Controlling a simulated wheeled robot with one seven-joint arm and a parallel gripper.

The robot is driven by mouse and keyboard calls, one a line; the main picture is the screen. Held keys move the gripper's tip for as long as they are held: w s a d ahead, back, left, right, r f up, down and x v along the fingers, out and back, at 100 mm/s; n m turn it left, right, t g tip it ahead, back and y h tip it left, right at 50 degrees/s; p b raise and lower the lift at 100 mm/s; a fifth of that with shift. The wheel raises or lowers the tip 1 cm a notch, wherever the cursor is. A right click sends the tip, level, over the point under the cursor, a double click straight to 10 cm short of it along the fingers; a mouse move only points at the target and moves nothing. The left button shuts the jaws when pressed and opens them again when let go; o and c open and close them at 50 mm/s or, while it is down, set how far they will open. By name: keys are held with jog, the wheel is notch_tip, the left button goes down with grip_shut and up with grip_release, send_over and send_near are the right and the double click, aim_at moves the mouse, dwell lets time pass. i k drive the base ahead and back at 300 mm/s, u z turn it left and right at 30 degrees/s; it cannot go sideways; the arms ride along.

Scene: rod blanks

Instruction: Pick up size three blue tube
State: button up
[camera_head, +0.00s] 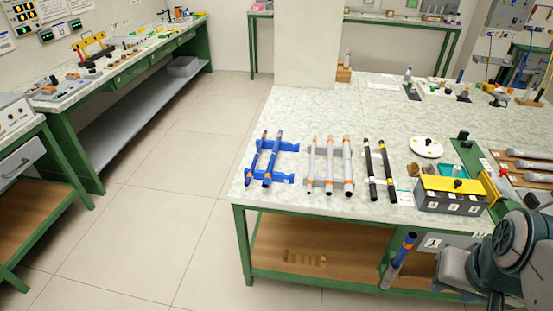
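A blue rack (283,178) lies at the left of the front table, with two blue tubes (252,160) and (272,158) with orange bands across it. Its right part is bare. My gripper (393,272) is at the lower right, in front of the table's front edge. It appears shut on a thicker blue tube (408,242) with an orange band. This tube is tilted, its upper end leaning right, and is clear of the table. Its lower part looks grey, and I cannot separate it from the fingers. The size number cannot be read.
A grey rack with several grey tubes (330,165) and two black tubes (369,170) lie right of the blue rack. A dark box with a yellow top (452,190) and a white disc (426,147) stand farther right.

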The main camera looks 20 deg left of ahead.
aim_at(268, 175)
jog(key=u, duration=0.35)
jog(key=i, duration=0.8)
jog(key=u, duration=1)
jog(key=i, duration=0.4)
jog(key=u, duration=0.15)
jog(key=k, duration=0.5)
jog(key=u, duration=2.1)
jog(key=i, duration=1.3)
jog(key=z, duration=2.05)
